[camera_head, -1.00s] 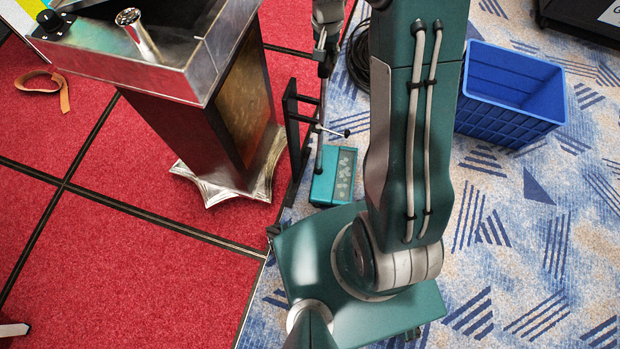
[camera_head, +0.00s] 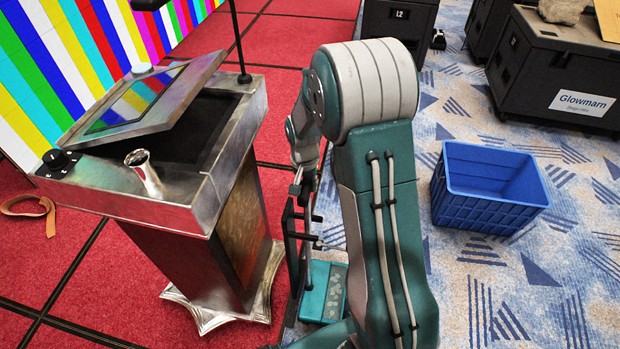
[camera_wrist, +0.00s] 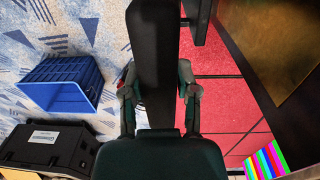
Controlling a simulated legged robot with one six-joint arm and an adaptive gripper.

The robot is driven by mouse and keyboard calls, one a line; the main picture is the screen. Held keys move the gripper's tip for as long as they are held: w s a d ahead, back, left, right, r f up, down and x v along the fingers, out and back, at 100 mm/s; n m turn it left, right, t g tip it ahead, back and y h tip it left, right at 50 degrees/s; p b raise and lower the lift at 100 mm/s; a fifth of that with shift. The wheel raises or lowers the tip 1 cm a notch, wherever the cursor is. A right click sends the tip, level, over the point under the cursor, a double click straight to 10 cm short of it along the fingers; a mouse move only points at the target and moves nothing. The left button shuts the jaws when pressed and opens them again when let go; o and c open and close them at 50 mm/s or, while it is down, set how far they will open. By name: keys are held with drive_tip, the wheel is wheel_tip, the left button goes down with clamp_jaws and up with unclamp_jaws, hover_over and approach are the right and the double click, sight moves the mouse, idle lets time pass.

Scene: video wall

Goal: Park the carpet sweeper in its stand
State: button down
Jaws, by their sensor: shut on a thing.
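The carpet sweeper's teal head (camera_head: 314,292) is low beside the black stand (camera_head: 289,228) in the head view, partly hidden by my arm. I cannot tell whether its head touches the floor. My gripper (camera_head: 303,186) is above it, near the top of the stand and partly hidden. In the wrist view my gripper (camera_wrist: 160,92) has its two fingers on either side of the sweeper's broad black handle (camera_wrist: 155,50) and is shut on it. A black bar that looks like part of the stand (camera_wrist: 196,18) shows right of the handle there.
A metal-edged lectern (camera_head: 225,215) with a tilted screen stands close left of the stand. A blue crate (camera_head: 490,205) is on the patterned carpet at right. Black cases (camera_head: 560,75) line the back right. A brown strap (camera_head: 30,208) lies on the red carpet at left.

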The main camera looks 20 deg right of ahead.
drive_tip(key=shift+a+f, duration=0.35)
drive_tip(key=shift+f, duration=0.1)
drive_tip(key=f, duration=0.1)
drive_tip(key=d+f, duration=0.1)
drive_tip(key=f, duration=0.1)
drive_tip(key=shift+w+d, duration=0.1)
drive_tip(key=shift+d, duration=0.1)
drive_tip(key=shift+a, duration=0.1)
drive_tip(key=shift+c, duration=1.8)
unclamp_jaws()
drive_tip(key=shift+a, duration=0.4)
drive_tip(key=shift+d, duration=0.25)
